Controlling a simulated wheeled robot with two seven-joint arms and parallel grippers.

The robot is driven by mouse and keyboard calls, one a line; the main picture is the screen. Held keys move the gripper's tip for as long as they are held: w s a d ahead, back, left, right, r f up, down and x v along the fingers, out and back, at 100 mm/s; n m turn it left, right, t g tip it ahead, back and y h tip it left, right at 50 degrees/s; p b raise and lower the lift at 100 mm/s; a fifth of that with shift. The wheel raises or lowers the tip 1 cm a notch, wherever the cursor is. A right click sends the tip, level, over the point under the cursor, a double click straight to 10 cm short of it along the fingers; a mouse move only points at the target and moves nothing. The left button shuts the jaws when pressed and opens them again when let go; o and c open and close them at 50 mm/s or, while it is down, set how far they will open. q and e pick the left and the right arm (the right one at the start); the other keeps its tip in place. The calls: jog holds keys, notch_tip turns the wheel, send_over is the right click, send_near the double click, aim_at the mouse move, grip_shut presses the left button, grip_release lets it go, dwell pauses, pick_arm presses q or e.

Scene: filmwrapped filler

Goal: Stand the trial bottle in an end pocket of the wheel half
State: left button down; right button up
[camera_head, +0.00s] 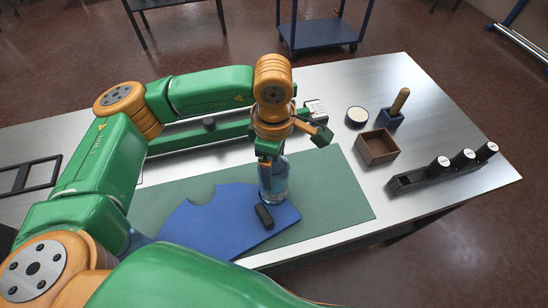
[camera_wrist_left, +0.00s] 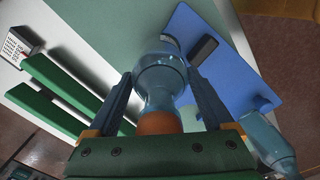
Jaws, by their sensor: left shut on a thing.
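The trial bottle (camera_head: 274,182) is clear blue and roughly upright at the far right edge of the blue wheel half (camera_head: 228,222). My left gripper (camera_head: 268,160) is shut on it from above. In the left wrist view the bottle (camera_wrist_left: 160,82) is between my fingers (camera_wrist_left: 162,98), with its orange cap (camera_wrist_left: 158,123) towards the palm. Its base is by the wheel half's edge (camera_wrist_left: 238,82); I cannot tell whether it is seated in a pocket. A curved notch shows at the wheel half's left end. Another clear blue bottle (camera_wrist_left: 270,145) shows lower right. My right gripper is out of view.
A dark block (camera_head: 264,216) sits on the wheel half, close to the bottle. A green mat (camera_head: 335,195) lies beneath. Green rails (camera_head: 190,138) lie behind. To the right are a round tin (camera_head: 357,115), a wooden box (camera_head: 377,148) and a black rack (camera_head: 425,177).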

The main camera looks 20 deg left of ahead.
pick_arm(q)
jog(key=shift+f+b, duration=0.2)
jog(key=shift+b, duration=0.15)
grip_release()
jog(key=shift+s+r+p, duration=0.1)
jog(key=shift+r+p, duration=0.15)
jog(key=shift+p, duration=0.05)
jog(key=shift+r, duration=0.2)
notch_tip(320, 180, up, 6)
jog(key=shift+f+b, duration=0.1)
jog(key=shift+b, duration=1.1)
notch_tip(320, 180, up, 6)
jog(key=shift+f, duration=0.1)
